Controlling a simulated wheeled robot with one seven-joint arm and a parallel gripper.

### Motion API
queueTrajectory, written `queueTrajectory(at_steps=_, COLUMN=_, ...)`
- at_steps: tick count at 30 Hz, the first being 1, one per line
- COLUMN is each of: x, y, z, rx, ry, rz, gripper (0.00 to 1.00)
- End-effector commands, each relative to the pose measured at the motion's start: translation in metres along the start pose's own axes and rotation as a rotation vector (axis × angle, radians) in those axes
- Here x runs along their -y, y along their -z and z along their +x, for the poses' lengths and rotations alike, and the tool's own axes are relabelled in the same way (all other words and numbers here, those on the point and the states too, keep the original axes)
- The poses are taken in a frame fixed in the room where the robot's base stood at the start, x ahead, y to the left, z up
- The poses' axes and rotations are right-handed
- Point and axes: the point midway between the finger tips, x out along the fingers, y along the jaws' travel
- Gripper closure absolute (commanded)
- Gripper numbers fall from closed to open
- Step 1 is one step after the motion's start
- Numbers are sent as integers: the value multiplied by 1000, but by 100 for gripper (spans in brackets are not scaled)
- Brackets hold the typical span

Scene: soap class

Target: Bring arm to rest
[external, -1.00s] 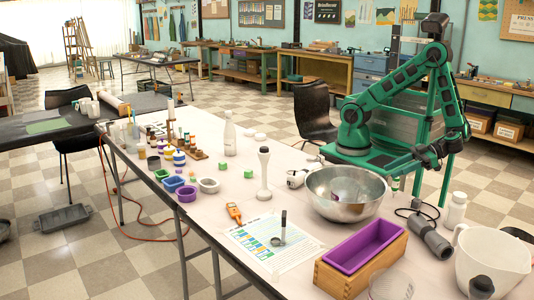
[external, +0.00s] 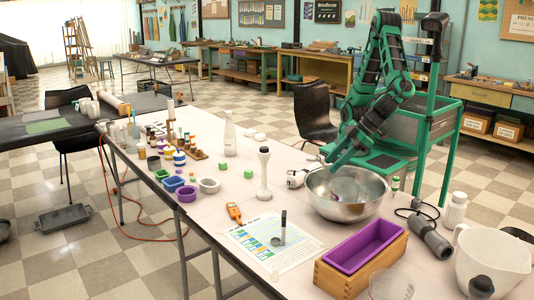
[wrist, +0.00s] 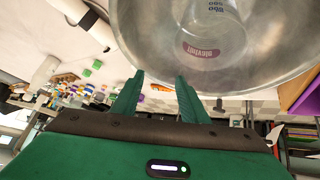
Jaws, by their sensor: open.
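My green arm (external: 372,75) reaches down from the green stand behind the table. My gripper (external: 333,160) is over the back left rim of the large metal bowl (external: 368,208), pointing down and left. Whether it touches the rim I cannot tell. In the wrist view, the two green fingers of my gripper (wrist: 158,90) stand apart with nothing between them.
A printed sheet (external: 255,243) lies in front.

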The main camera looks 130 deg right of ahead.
Motion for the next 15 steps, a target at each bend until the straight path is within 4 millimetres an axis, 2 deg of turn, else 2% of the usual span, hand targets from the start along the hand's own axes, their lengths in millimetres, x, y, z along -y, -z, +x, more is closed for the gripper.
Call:
queueTrajectory(at_steps=1, x=-22, y=14, z=10, rx=38, ry=-23, rz=10, gripper=60)
queueTrajectory(at_steps=6, x=-88, y=43, z=32, rx=158, ry=-74, rz=8, gripper=60)
queueTrajectory(at_steps=9, x=-127, y=54, z=42, rx=227, ry=-90, rz=8, gripper=60)
queueTrajectory(at_steps=15, x=-204, y=64, z=52, rx=356, ry=-97, rz=12, gripper=60)
